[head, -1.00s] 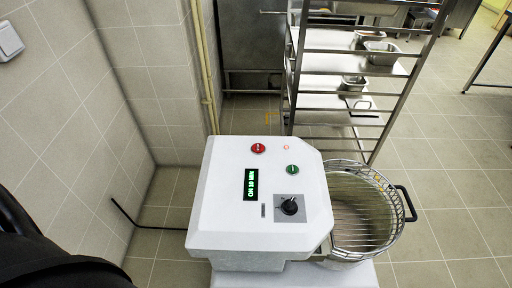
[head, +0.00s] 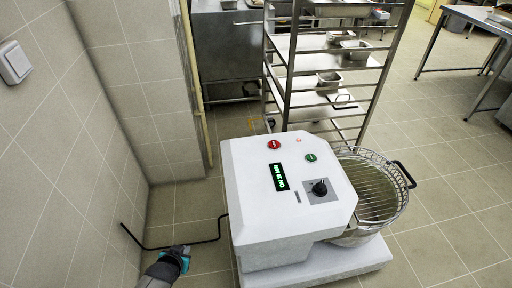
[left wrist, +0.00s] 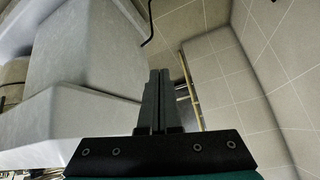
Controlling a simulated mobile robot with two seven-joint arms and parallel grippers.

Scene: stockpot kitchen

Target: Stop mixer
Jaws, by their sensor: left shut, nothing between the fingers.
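The mixer (head: 262,232) is a white machine on a low white base, in the middle of the head view. Its top panel carries a red button (head: 274,144), a green button (head: 310,157), a lit green display (head: 279,177) and a black knob (head: 320,188). A metal bowl with a wire guard (head: 372,192) sits at its right. My left gripper (head: 182,252) is low at the left of the mixer, apart from it. In the left wrist view its fingers (left wrist: 156,80) are together with nothing between them, and the white mixer body (left wrist: 85,60) is at the left. My right gripper is not in view.
A steel rack (head: 330,75) with pans stands behind the mixer. A tiled wall (head: 60,150) with a white switch (head: 14,62) is at the left. A black cable (head: 160,247) runs from the wall to the mixer. Open floor (head: 450,190) lies at the right.

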